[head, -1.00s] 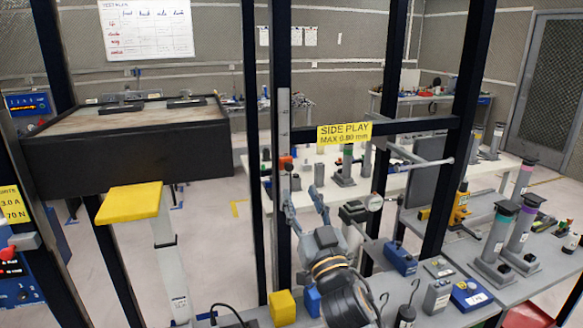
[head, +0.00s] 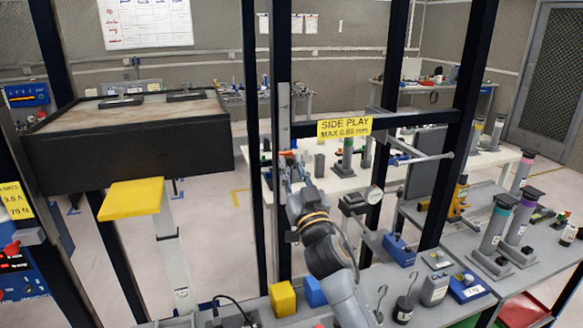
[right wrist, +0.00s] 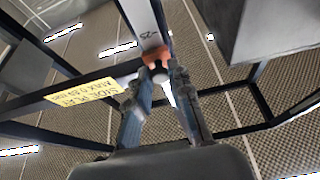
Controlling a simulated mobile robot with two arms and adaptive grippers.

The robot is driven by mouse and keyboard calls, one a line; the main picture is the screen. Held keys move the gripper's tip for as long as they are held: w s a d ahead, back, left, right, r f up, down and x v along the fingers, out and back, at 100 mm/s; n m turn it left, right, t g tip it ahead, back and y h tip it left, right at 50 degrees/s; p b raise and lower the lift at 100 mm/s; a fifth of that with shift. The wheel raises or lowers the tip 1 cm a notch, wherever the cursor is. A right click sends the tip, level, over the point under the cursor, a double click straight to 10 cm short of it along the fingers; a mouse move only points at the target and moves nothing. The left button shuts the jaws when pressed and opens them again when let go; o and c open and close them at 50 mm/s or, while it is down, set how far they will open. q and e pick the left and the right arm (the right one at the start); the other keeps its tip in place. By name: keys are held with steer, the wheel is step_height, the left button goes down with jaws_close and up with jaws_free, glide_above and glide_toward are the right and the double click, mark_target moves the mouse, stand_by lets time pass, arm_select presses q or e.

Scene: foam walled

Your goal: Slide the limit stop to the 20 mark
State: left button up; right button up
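The limit stop is an orange block (head: 286,154) on the pale vertical scale (head: 284,115) fixed to the dark post. In the right wrist view the stop (right wrist: 154,56) has a dark knob on its front, and the mark 25 shows on the scale beside it. The 20 mark cannot be read. My right gripper (right wrist: 159,76) is at the stop, its fingertips on either side of the knob. The fingers look apart; contact is not clear. In the head view the right gripper (head: 295,168) partly hides the stop. My left gripper is not in view.
A yellow SIDE PLAY sign (head: 344,126) hangs on the crossbar right of the scale. A black-sided box (head: 130,155) and yellow pad (head: 132,198) stand left. The front bench holds a yellow block (head: 283,298), a blue block and weights. Dark frame posts stand close to my arm.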

jaws_close()
step_height(320, 180, down, 11)
steer(key=b, duration=0.8)
steer(key=o, duration=0.7)
jaws_free()
steer(key=shift+o, duration=0.2)
steer(key=shift+r, duration=0.15)
steer(key=v, duration=1.2)
